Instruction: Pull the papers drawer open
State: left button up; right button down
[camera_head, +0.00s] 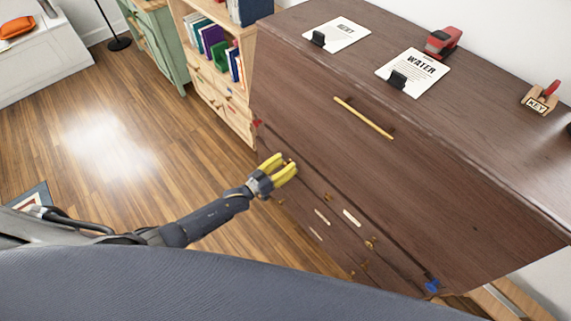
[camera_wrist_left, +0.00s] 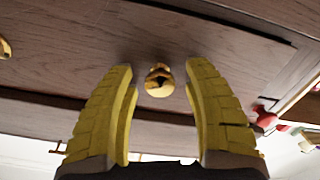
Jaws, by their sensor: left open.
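The dark wood cabinet (camera_head: 400,190) has lower drawers with small brass knobs and pale label strips (camera_head: 351,217). The label writing is too small to read, so I cannot tell which drawer is the papers one. My left gripper (camera_head: 283,166) is open at the left part of the cabinet's front. In the left wrist view, a round brass knob (camera_wrist_left: 159,80) on a wood drawer front (camera_wrist_left: 215,55) lies between the two yellow fingertips. The fingers stand apart from it on both sides. No open drawer shows.
Above the drawers is a large front panel with a long brass bar handle (camera_head: 363,117). A bookshelf (camera_head: 220,75) stands left.

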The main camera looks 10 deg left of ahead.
pick_arm(q)
grip_shut()
dwell(0.4)
